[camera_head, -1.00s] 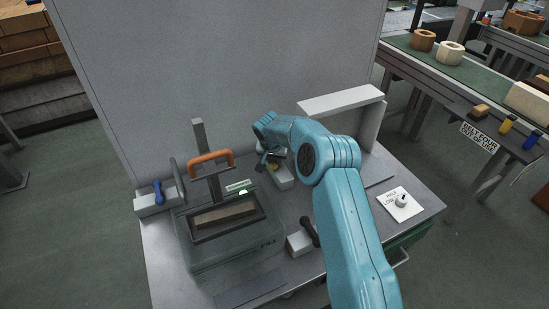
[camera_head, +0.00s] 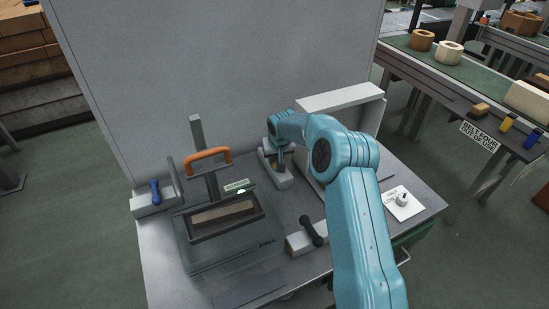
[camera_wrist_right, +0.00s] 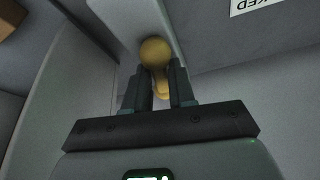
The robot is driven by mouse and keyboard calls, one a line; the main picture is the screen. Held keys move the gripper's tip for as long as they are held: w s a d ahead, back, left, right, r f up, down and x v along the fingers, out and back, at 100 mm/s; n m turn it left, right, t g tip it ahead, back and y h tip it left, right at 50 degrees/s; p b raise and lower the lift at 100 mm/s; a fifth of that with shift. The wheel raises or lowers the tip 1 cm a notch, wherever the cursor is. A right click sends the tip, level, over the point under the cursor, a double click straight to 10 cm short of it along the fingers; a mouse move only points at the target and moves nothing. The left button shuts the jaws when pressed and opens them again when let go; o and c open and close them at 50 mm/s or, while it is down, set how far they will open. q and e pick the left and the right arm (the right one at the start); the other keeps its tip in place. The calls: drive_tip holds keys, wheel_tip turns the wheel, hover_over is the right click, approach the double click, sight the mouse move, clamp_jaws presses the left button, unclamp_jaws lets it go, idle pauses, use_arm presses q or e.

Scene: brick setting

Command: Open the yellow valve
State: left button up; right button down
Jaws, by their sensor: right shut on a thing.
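The yellow valve has a yellow lever with a round knob (camera_wrist_right: 155,52), seen close up in the right wrist view. My right gripper (camera_wrist_right: 162,82) is shut on this lever just below the knob, with one dark finger on each side. In the head view the gripper (camera_head: 281,160) is at the valve's pale base block (camera_head: 280,182), towards the back of the bench. My arm and gripper hide most of the lever there, so its exact angle is unclear. My left gripper is not in view.
The grey bench (camera_head: 165,245) also holds a press with an orange handle (camera_head: 207,155), a blue-lever valve (camera_head: 155,190), a black-lever valve (camera_head: 311,232) and a knob on a white plate (camera_head: 403,200). A pale box-like frame (camera_head: 340,97) stands right of my gripper.

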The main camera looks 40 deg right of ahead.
drive_tip(key=shift+s+d+f+n+y, duration=0.15)
drive_tip(key=shift+n+y, duration=0.25)
drive_tip(key=shift+n, duration=0.8)
drive_tip(key=shift+s, duration=0.1)
drive_tip(key=c, duration=1.1)
unclamp_jaws()
drive_tip(key=shift+r, duration=0.4)
drive_tip(key=v, duration=0.5)
drive_tip(key=b+v, duration=0.1)
drive_tip(key=v, duration=0.4)
drive_tip(key=b+v, duration=0.1)
drive_tip(key=v, duration=0.4)
drive_tip(key=shift+s+r, duration=0.25)
drive_tip(key=shift+s, duration=0.2)
